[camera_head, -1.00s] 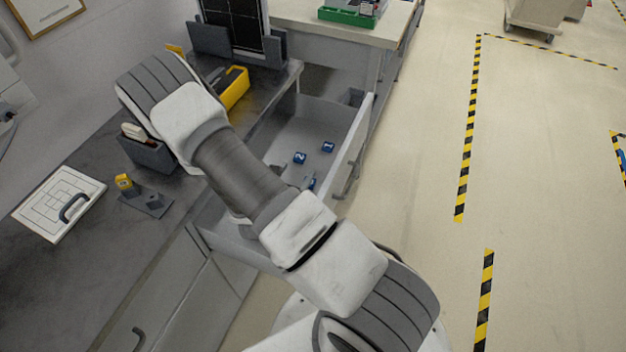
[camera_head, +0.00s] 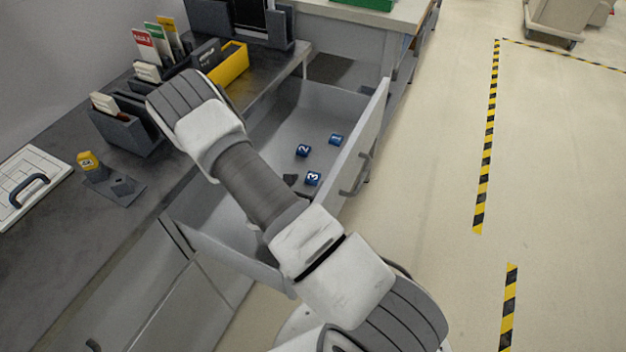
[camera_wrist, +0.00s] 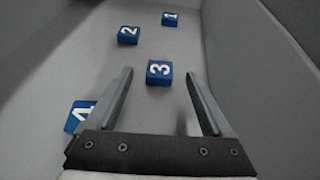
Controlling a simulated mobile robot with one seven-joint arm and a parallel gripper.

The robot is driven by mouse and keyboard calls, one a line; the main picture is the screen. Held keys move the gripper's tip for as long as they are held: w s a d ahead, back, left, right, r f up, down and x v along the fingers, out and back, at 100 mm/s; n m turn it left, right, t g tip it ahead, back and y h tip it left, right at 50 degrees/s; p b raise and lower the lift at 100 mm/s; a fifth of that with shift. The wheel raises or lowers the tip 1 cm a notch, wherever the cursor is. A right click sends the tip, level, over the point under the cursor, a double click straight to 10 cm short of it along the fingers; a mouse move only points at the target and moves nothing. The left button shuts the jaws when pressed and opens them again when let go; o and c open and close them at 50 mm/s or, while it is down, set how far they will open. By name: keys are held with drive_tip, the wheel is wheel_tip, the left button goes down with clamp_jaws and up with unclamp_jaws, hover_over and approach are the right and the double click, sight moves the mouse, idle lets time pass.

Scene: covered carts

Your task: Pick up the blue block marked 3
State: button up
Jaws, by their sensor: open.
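The blue block marked 3 (camera_head: 313,178) lies in the open grey drawer (camera_head: 318,112). In the wrist view the block marked 3 (camera_wrist: 159,73) sits on the drawer floor, just beyond the fingertips and roughly centred between them. My gripper (camera_wrist: 159,74) is open and empty, with its fingers pointing into the drawer. In the head view my arm hides most of the gripper; a small dark part of it shows beside the block marked 3. I cannot tell exactly how high the fingertips are above the drawer floor.
Blocks marked 2 (camera_wrist: 128,35) and 1 (camera_wrist: 169,19) lie farther off. A block marked 4 (camera_wrist: 80,116) lies by the left finger, partly hidden. The drawer's side wall (camera_wrist: 262,70) rises at the right.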

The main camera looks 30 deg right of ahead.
sight(313, 176)
drive_tip(key=x, duration=0.2)
drive_tip(key=b+x, duration=0.1)
drive_tip(key=x, duration=0.1)
drive_tip(key=shift+w+d+f, duration=0.15)
drive_tip(key=shift+f, duration=0.2)
clamp_jaws()
